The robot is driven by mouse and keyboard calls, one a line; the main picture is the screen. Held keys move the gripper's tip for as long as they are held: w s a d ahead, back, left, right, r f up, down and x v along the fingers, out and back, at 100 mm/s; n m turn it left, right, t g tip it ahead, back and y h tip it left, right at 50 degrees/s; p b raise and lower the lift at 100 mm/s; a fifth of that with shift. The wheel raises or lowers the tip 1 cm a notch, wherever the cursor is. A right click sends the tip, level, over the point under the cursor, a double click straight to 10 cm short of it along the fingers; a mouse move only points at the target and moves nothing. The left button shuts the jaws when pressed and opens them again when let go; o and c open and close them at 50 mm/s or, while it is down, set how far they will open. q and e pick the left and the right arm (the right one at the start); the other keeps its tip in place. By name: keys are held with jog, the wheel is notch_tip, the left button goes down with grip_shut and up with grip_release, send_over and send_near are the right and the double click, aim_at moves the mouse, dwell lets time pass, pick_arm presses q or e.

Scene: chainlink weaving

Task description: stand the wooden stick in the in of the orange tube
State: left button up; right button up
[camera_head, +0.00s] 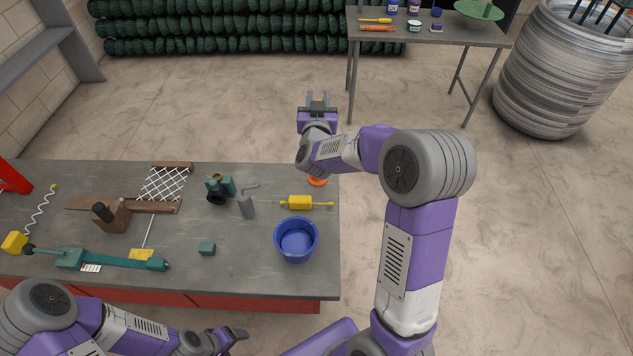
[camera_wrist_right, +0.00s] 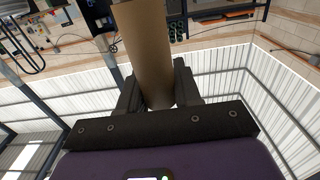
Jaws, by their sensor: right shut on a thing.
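My right gripper (camera_head: 319,97) is held out beyond the far right corner of the near workbench, over the floor. I cannot make the stick out in the head view. An orange round thing (camera_head: 317,181), perhaps the orange tube, shows at the bench's right edge below my right wrist, partly hidden. My left gripper (camera_head: 238,335) is low in front of the bench; its fingers are too unclear to judge.
The grey workbench (camera_head: 240,270) carries a blue bucket (camera_head: 296,240), a yellow-handled tool (camera_head: 300,203), a green vise (camera_head: 219,187), a teal block (camera_head: 207,249) and a wooden plane (camera_head: 112,214). A second table (camera_head: 440,38) stands at the back right. Floor between is clear.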

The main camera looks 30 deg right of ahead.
notch_tip(320, 180, down, 10)
jog(key=b, duration=0.3)
jog(key=shift+f, duration=0.15)
jog(key=shift+f+b, duration=0.2)
jog(key=shift+b, duration=0.25)
jog(key=o, duration=1)
jog(key=shift+o, duration=0.2)
jog(key=shift+r, duration=0.1)
